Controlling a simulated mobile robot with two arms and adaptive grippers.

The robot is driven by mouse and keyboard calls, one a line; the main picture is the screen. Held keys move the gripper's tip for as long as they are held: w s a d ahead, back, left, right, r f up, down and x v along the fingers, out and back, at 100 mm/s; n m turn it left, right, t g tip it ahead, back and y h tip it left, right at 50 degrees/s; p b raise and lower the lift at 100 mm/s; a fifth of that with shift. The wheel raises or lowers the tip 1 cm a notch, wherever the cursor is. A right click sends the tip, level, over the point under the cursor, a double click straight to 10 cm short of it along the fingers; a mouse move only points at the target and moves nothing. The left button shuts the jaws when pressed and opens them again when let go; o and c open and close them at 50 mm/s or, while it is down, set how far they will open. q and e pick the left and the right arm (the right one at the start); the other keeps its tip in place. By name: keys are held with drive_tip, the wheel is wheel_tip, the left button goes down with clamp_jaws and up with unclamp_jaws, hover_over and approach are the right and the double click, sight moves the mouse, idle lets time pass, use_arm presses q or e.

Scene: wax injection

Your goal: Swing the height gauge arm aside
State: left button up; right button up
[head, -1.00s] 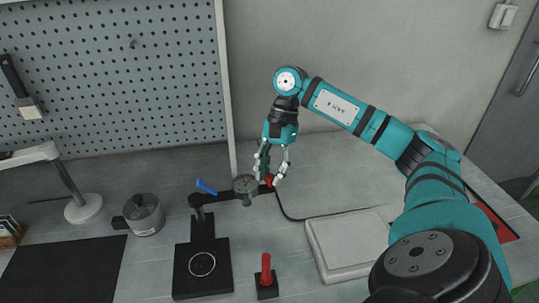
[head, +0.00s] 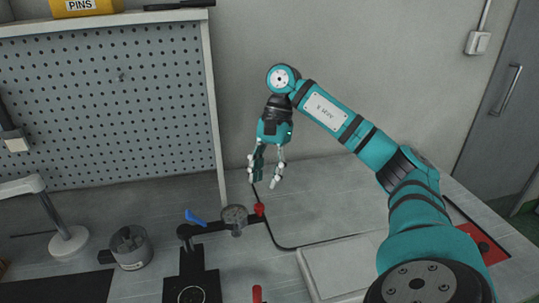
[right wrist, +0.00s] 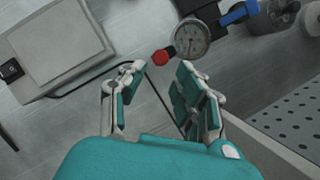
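The height gauge has a black base (head: 190,285) at the bottom of the head view. Its dark gauge arm (head: 212,226) reaches right from the column, with a round dial (head: 235,218), a blue lever (head: 195,217) and a red knob (head: 260,210) at the end. My right gripper (head: 263,183) is open and empty, pointing down above the red knob and apart from it. In the right wrist view the red knob (right wrist: 161,57) and the dial (right wrist: 190,38) show beyond the open fingertips (right wrist: 163,80). My left gripper is not in view.
A metal pot (head: 130,248) and a lamp base (head: 69,242) stand left of the gauge. A flat pale box (head: 338,268) lies to the right, with a cable behind it. A red-topped handle (head: 257,294) is at the bottom edge. A pegboard (head: 110,110) stands behind.

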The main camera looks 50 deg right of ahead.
drive_tip(key=shift+v, duration=2.65)
